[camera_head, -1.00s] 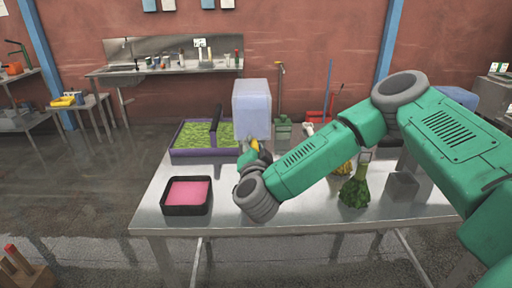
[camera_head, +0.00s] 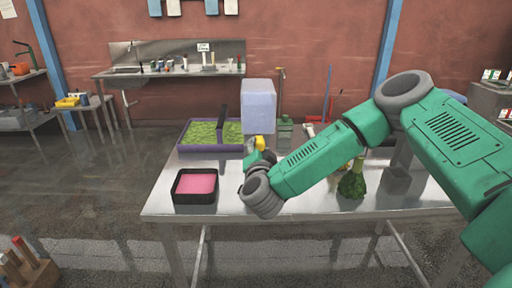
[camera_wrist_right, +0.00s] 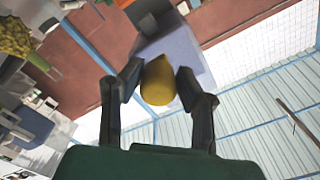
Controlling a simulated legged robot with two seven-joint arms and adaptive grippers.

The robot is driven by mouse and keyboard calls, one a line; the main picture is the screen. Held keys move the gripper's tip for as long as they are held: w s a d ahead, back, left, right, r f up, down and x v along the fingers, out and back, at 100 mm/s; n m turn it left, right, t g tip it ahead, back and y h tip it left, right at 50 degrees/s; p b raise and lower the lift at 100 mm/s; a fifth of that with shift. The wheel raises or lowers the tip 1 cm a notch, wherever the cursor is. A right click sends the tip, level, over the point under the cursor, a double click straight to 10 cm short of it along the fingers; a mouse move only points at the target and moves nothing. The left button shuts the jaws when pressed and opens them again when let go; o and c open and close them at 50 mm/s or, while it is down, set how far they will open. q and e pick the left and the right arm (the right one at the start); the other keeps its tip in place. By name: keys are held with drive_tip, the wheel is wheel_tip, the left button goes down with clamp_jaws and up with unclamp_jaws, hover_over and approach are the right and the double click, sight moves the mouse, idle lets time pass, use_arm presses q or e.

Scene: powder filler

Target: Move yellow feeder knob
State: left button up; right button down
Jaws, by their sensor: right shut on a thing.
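The yellow feeder knob (camera_head: 260,142) is at the lower front of a pale, bluish translucent feeder box (camera_head: 258,105). In the right wrist view the knob (camera_wrist_right: 158,82) sits between the two dark fingers of my right gripper (camera_wrist_right: 159,74), with the feeder box (camera_wrist_right: 178,50) behind it. My right gripper (camera_head: 259,156) is shut on the knob. In the head view its fingers are small and partly hidden by its own wrist. My left gripper is in neither view.
A black tray of pink powder (camera_head: 195,188) stands at the table's (camera_head: 225,205) front left. A purple divided tray with green contents (camera_head: 184,148) stands behind it. Bare tabletop lies around the pink tray.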

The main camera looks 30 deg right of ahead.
drive_tip(key=c, duration=1.4)
unclamp_jaws()
drive_tip(key=shift+o, duration=1.2)
drive_tip(key=shift+d+f, duration=0.1)
drive_tip(key=shift+d, duration=0.55)
drive_tip(key=shift+a, duration=0.55)
drive_tip(key=d+v, duration=0.1)
drive_tip(key=v, duration=1)
drive_tip(key=shift+s, duration=0.3)
